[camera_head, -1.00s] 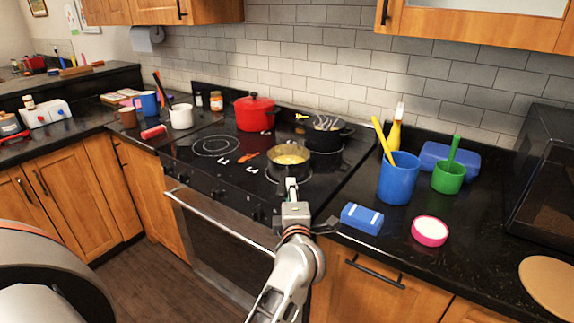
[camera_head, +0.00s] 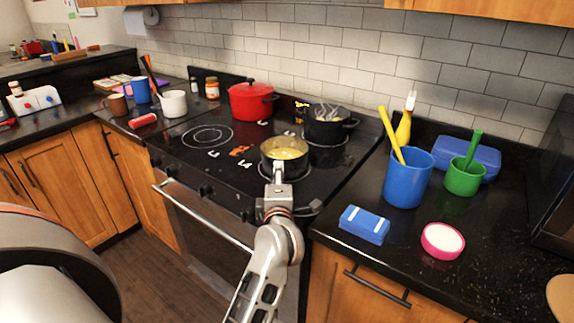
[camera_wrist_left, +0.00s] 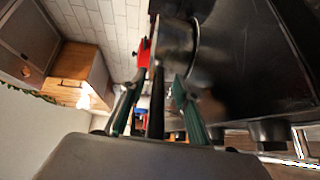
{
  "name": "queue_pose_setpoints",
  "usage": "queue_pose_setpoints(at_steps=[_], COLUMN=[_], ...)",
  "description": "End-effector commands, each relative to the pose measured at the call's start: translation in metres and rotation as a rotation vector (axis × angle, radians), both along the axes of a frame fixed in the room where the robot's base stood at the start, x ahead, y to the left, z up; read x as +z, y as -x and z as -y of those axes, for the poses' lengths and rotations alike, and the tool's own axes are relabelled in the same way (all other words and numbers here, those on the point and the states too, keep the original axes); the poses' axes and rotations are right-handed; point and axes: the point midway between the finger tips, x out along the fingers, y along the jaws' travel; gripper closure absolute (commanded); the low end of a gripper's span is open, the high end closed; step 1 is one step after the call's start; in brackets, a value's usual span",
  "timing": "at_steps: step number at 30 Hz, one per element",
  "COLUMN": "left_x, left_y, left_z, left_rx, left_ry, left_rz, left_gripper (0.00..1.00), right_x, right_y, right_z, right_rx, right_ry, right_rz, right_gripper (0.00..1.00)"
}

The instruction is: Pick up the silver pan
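The silver pan (camera_head: 284,156) sits on the front right of the stovetop with yellow food in it. Its handle points toward me. My left gripper (camera_head: 279,180) is at the handle, on the near side of the pan. In the left wrist view the pan (camera_wrist_left: 177,42) is close ahead. The dark handle (camera_wrist_left: 156,105) lies between the two fingers of my left gripper (camera_wrist_left: 157,100), which stand apart with gaps beside it. The head view hides the fingertips. My right gripper is not in view.
A black pot (camera_head: 329,126) stands just behind the pan and a red pot (camera_head: 251,101) farther left. A blue sponge (camera_head: 364,225), pink-rimmed bowl (camera_head: 442,241), blue cup (camera_head: 408,180) and green cup (camera_head: 464,177) are on the right counter. Stove knobs line the front edge.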

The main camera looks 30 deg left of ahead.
Motion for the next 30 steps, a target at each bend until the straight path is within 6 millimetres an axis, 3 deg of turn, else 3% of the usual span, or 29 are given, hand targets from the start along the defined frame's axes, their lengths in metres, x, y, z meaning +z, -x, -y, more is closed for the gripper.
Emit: queue_pose_setpoints(at_steps=[8, 12, 25, 30], left_x=[0.0, 0.0, 0.005, 0.016], left_y=[0.001, 0.001, 0.001, 0.001], left_z=[-0.001, -0.001, -0.001, -0.001], left_rx=[0.0, 0.0, -0.001, -0.001], left_ry=[-0.001, 0.0, -0.004, -0.003], left_rz=[-0.001, 0.0, 0.006, 0.009], left_gripper=[0.69, 1.0, 1.0, 1.0], right_x=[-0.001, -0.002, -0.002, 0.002], right_y=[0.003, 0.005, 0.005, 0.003], right_z=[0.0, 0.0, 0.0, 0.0], right_rx=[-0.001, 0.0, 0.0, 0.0], right_ry=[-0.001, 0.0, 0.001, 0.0], right_rz=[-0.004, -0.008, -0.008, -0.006], right_gripper=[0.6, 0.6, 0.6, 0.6])
